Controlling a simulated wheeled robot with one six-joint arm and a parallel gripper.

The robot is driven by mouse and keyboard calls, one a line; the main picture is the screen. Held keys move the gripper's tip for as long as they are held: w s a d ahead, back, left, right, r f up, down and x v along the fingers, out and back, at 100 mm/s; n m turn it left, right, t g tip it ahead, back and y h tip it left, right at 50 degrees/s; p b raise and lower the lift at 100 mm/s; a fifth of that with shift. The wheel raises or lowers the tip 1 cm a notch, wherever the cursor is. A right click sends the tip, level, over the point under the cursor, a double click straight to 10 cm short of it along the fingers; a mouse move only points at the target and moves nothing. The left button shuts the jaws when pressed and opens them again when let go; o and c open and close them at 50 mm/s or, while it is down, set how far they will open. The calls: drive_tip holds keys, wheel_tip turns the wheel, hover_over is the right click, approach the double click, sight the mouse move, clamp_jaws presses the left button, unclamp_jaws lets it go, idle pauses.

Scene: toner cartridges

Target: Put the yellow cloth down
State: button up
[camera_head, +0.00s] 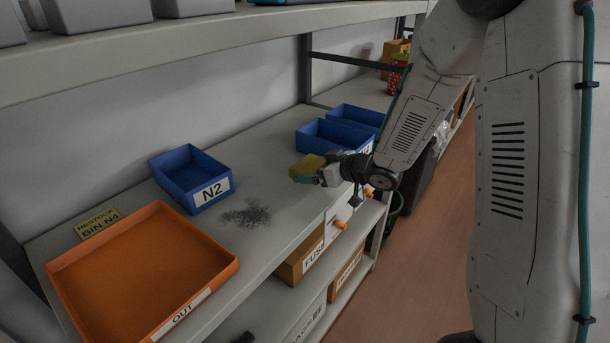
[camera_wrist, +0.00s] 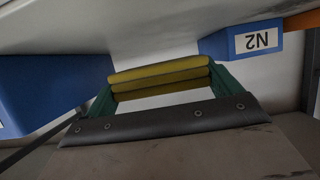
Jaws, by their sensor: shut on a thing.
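The yellow cloth (camera_head: 308,166) is folded and held in my gripper (camera_head: 306,180) over the grey shelf, near its front edge. In the wrist view the yellow cloth (camera_wrist: 160,76) shows as stacked folds between the two green fingers of my gripper (camera_wrist: 160,88). The gripper is shut on the cloth. I cannot tell from these views how far the cloth is above the shelf.
A dark powder patch (camera_head: 246,215) lies on the shelf (camera_head: 262,160) beside the blue N2 bin (camera_head: 192,180). An orange OUT tray (camera_head: 140,275) stands at the front left, with a RESTOCK BIN N4 note (camera_head: 97,224). More blue bins (camera_head: 335,137) stand behind my gripper.

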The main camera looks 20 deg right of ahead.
drive_tip(key=shift+w+a+f, duration=0.3)
drive_tip(key=shift+w+f, duration=0.3)
drive_tip(key=shift+w, duration=0.1)
drive_tip(key=shift+d+f, duration=0.65)
drive_tip(key=shift+f, duration=0.1)
drive_tip(key=shift+s+d+f, duration=0.15)
drive_tip(key=shift+f, duration=0.2)
drive_tip(key=shift+a+f, duration=0.15)
drive_tip(key=shift+a, duration=0.45)
drive_tip(key=shift+f, duration=0.15)
drive_tip(key=o, duration=0.7)
drive_tip(key=shift+d, duration=0.1)
